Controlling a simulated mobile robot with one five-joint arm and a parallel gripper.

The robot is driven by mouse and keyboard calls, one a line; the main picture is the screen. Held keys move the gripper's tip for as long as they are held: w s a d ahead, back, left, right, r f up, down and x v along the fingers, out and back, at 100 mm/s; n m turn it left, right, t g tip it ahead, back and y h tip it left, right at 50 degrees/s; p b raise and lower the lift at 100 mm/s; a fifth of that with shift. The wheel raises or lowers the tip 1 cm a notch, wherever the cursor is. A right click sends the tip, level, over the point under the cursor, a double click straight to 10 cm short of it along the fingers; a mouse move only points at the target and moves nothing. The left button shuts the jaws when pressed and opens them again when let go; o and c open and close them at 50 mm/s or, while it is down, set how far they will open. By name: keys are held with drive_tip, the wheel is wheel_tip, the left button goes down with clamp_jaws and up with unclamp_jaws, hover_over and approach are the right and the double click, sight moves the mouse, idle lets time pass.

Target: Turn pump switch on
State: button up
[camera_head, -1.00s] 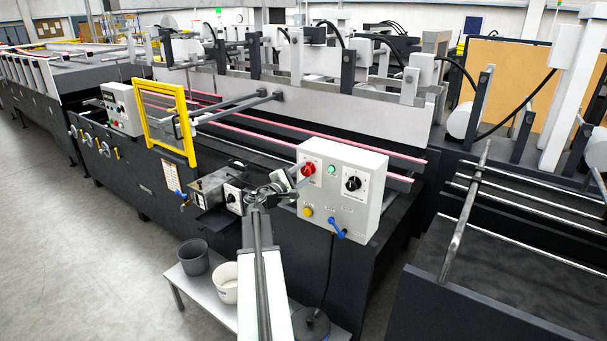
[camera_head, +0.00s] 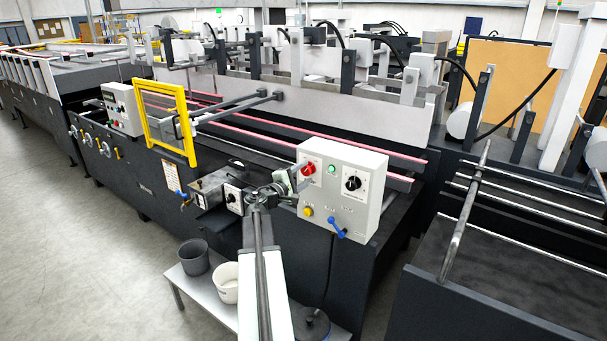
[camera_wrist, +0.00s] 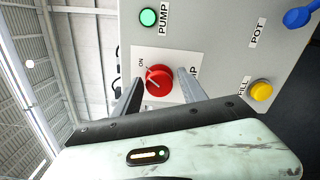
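The red pump switch knob (camera_head: 308,169) is on the front of the grey-white control box (camera_head: 370,208). In the wrist view the knob (camera_wrist: 159,79) sits on a white plate, with an "ON" label at its upper left and a partly hidden label at right. A pale mark shows on the knob's left part; its exact setting is hard to tell. My gripper (camera_head: 290,184) is in front of the box's left side. In the wrist view my gripper (camera_wrist: 158,72) is open, with one finger on each side of the knob. I cannot tell whether either finger touches it.
The box also carries a green lamp (camera_head: 332,169), a black dial (camera_head: 353,184), a yellow button (camera_head: 308,212) and a blue lever (camera_head: 338,228). A smaller grey box with a dial (camera_head: 233,199) is left of my gripper. Two buckets (camera_head: 194,257) stand on a low bench below.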

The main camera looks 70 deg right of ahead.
drive_tip(key=shift+w, duration=0.1)
drive_tip(key=v, duration=0.7)
drive_tip(key=shift+w+a, duration=0.1)
drive_tip(key=shift+a, duration=0.25)
